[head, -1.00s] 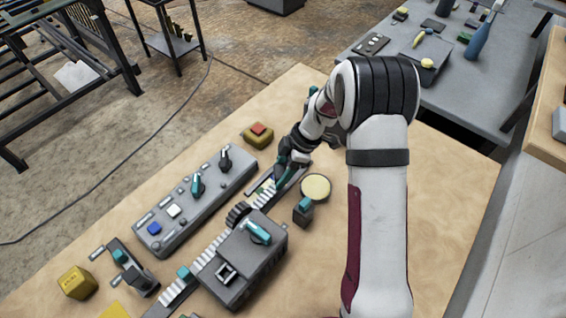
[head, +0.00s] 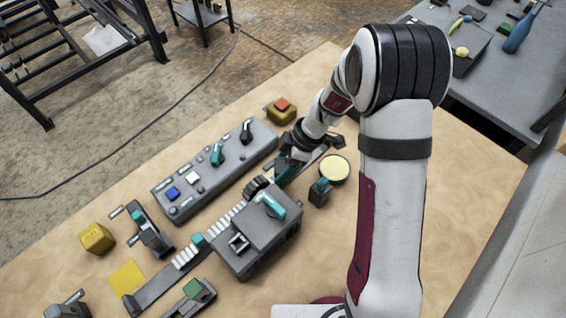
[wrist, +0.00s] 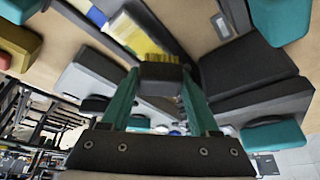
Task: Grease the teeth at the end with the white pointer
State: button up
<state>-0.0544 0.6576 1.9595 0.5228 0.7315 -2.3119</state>
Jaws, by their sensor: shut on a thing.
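A toothed rack with white teeth (head: 190,252) runs diagonally under a grey housing (head: 258,240) with a teal lever and a dark gear (head: 257,186) at its far side. My gripper (head: 288,168) is over the rack's far end, just beyond the gear. In the wrist view, my gripper's teal fingers (wrist: 160,95) are shut on a dark block (wrist: 162,76), with yellow showing beyond it. Whether this yellow belongs to the held tool or lies on the rack, I cannot tell. The far teeth are mostly hidden by my gripper. I cannot make out a white pointer.
A round dish with pale yellow contents (head: 334,167) and a small teal-topped block (head: 320,192) stand right of my gripper. A grey control panel (head: 215,170) lies to the left. A yellow box with a red button (head: 281,111) stands behind.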

jog(key=shift+w+d, duration=2.75)
notch_tip(320, 180, up, 8)
jog(key=shift+r, duration=0.15)
